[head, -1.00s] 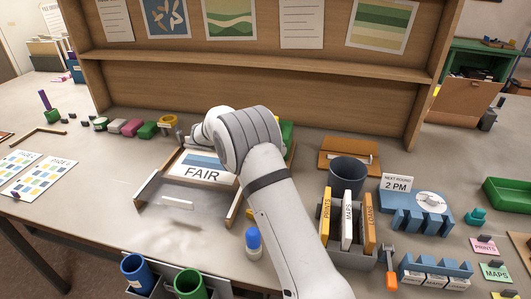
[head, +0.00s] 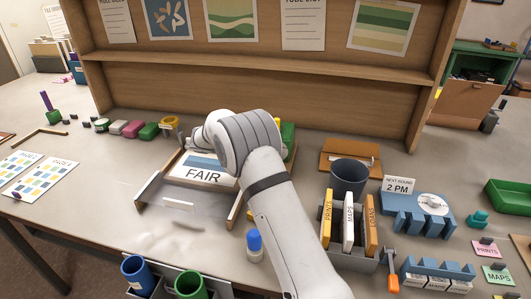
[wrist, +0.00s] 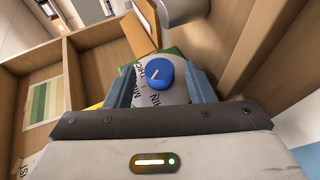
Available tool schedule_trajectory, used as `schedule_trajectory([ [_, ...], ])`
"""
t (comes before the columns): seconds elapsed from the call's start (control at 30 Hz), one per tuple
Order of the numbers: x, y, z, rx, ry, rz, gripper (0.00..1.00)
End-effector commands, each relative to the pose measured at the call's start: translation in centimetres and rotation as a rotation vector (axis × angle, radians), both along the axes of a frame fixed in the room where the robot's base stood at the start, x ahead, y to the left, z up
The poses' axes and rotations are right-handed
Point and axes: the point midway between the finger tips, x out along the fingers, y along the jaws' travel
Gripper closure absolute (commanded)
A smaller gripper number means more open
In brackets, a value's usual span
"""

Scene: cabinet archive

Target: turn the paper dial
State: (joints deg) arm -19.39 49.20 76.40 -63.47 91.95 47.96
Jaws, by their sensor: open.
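The paper dial is a blue round knob (wrist: 159,73) with a white pointer line, in the wrist view. It sits on a pale disc (wrist: 174,95) with printed words, partly hidden by the knob and my gripper; "THICK" is partly readable. Behind it is a green body (wrist: 172,51). My gripper (wrist: 161,82) is open, with one blue-grey finger on each side of the knob. I cannot tell whether either finger touches it. In the head view my arm hides the dial and my gripper; only a bit of green body (head: 288,137) shows.
A framed stand with a "FAIR" sheet (head: 203,177) lies left of my arm. A blue-capped bottle (head: 254,246) stands close to the arm. A grey file holder (head: 351,258) and dark cup (head: 348,175) stand to the right. A wooden shelf (head: 250,62) rises behind.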

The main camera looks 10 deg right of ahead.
Motion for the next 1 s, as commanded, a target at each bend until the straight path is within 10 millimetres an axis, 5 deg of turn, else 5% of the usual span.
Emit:
schedule_trajectory([
  [0.17, 0.0, 0.5, 0.1, 0.000, -0.001, 0.001, 0.51],
  [0.6, 0.0, 6.7, 2.3, 0.000, -0.001, 0.002, 0.51],
  [1.0, -0.1, 7.4, 2.7, 0.000, 0.000, 0.000, 0.51],
])
